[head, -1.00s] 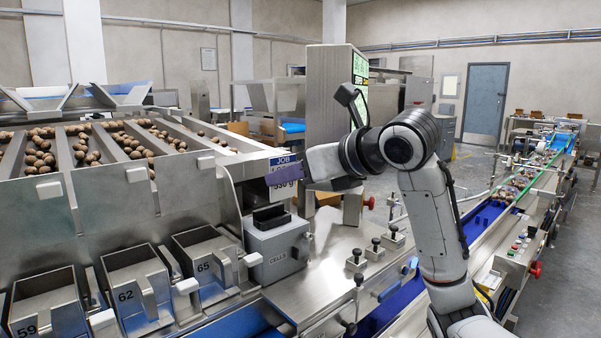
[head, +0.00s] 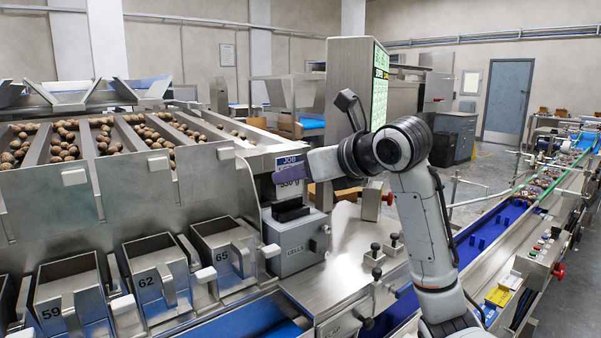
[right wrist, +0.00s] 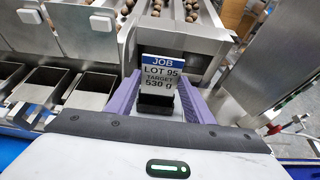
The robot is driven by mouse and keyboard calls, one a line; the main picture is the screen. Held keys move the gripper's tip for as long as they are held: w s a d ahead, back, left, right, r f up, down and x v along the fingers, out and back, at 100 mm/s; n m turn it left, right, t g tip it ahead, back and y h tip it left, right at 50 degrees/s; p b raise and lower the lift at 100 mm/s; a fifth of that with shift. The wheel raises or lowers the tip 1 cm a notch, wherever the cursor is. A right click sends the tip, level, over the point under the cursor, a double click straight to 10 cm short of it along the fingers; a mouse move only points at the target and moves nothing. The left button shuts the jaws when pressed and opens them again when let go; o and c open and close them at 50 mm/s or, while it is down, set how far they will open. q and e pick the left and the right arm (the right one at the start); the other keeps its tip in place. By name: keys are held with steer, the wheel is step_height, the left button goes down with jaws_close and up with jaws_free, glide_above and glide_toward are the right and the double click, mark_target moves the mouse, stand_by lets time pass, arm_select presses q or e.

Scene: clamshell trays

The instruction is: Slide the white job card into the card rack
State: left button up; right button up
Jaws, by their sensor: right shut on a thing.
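The white job card (head: 289,187) has a blue JOB header and reads 530 g. It is upright in the grip of my right gripper (head: 290,174), whose purple fingers also show on either side of the card (right wrist: 161,74) in the right wrist view. The black card rack (head: 291,212) sits on top of a grey box marked CELLS. The card's lower edge is just above or at the rack; I cannot tell whether it touches or has entered. In the right wrist view the rack (right wrist: 155,104) shows below the card. My left gripper is not in view.
The grey box (head: 299,246) stands on a steel deck with several black knobs (head: 376,249). Numbered steel buckets (head: 148,283) line the left, below channels of brown round items. A blue conveyor (head: 490,232) runs at right. A tall screen cabinet (head: 352,85) stands behind my arm.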

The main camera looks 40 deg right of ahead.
mark_target(291, 192)
steer(key=shift+f+b, duration=0.75)
steer(key=shift+f, duration=0.4)
steer(key=shift+f+b, duration=0.4)
steer(key=shift+f, duration=0.1)
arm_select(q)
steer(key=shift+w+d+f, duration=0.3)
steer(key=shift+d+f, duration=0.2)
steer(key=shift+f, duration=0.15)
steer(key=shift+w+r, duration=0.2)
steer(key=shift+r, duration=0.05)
arm_select(e)
steer(key=o, duration=1)
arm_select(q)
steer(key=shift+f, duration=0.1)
arm_select(e)
steer(key=shift+o, duration=0.3)
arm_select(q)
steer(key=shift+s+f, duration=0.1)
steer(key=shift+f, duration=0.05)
arm_select(e)
steer(key=shift+s, duration=0.1)
